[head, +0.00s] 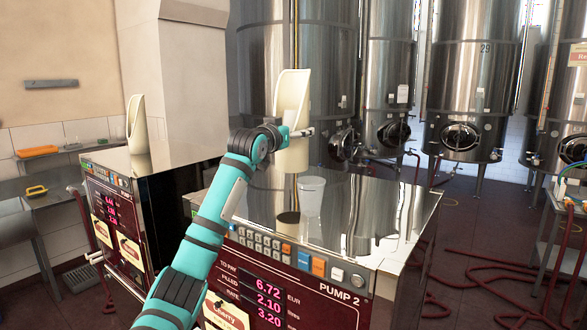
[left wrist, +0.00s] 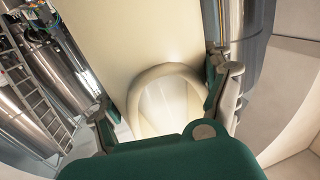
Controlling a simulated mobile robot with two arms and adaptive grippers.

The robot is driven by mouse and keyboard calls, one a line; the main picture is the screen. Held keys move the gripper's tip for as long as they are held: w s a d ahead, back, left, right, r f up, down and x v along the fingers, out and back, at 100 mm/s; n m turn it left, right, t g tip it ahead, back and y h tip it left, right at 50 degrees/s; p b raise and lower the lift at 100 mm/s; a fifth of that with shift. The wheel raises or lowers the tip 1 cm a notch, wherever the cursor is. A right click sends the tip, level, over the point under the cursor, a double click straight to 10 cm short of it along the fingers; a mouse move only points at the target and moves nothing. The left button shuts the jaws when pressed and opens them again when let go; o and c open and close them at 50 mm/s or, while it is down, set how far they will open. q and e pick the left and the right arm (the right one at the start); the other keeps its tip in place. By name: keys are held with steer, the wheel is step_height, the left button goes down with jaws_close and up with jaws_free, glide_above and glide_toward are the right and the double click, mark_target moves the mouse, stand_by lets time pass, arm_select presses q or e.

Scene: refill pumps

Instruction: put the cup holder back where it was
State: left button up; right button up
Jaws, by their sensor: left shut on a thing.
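The cream cup holder (head: 292,100) is a tall scooped tube, held upright above the shiny top of pump 2 (head: 390,225). My left gripper (head: 288,135) is shut on its lower part. A translucent cup (head: 311,197) stands on the pump top, just below and right of the holder. A dark round spot (head: 288,217) shows on the top to the left of the cup; I cannot tell if it is an opening or a shadow. My right gripper is out of view.
Pump 1 (head: 150,180) stands to the left with a similar cream holder (head: 137,125) on it. Steel tanks (head: 470,80) stand behind. Red hoses (head: 490,280) lie on the floor at right. The right part of pump 2's top is clear.

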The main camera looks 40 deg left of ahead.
arm_select(q)
step_height(320, 180, down, 3)
steer(key=shift+a+r+p, duration=0.1)
steer(key=shift+a+p, duration=0.05)
steer(key=shift+p, duration=0.15)
step_height(320, 180, down, 4)
steer(key=shift+r+p, duration=0.1)
steer(key=shift+p, duration=0.6)
steer(key=shift+f, duration=0.25)
steer(key=shift+f, duration=0.15)
steer(key=o, duration=1.6)
steer(key=shift+c, duration=0.2)
steer(key=shift+s, duration=0.1)
